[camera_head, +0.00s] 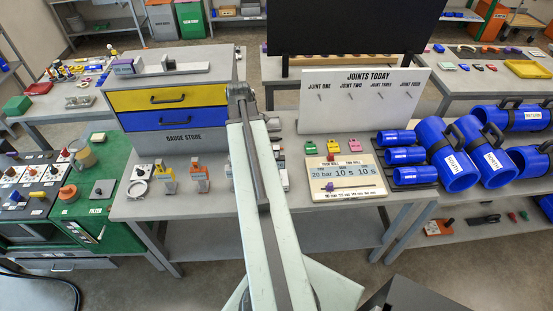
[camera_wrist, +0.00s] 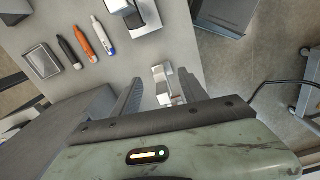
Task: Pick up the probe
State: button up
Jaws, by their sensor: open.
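My gripper (camera_wrist: 159,78) is open, its two dark fingers apart over the grey bench top. A small white and grey block-like piece (camera_wrist: 161,88) shows between the fingers, with no visible grip on it. Farther off in the wrist view lie a black pen-shaped tool (camera_wrist: 69,51), an orange one (camera_wrist: 86,46) and a white and blue one (camera_wrist: 103,36), side by side. No label shows which thing is the probe. In the head view, my arm covers the middle of the bench and the fingers cannot be made out.
A grey flat case (camera_wrist: 42,61) lies beside the pen-shaped tools. A display panel (camera_head: 343,181) and blue cylinders (camera_head: 447,158) are on the right.

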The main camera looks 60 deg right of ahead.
notch_tip(320, 180, up, 2)
jog(key=n+p, duration=0.1)
send_over(276, 154)
jog(key=d, duration=0.1)
jog(key=shift+w+d, duration=0.1)
jog(key=shift+w, duration=0.15)
notch_tip(276, 154, down, 8)
jog(key=b, duration=0.8)
jog(key=shift+w, duration=0.1)
jog(key=shift+r, duration=0.1)
jog(key=shift+c, duration=0.3)
grip_shut()
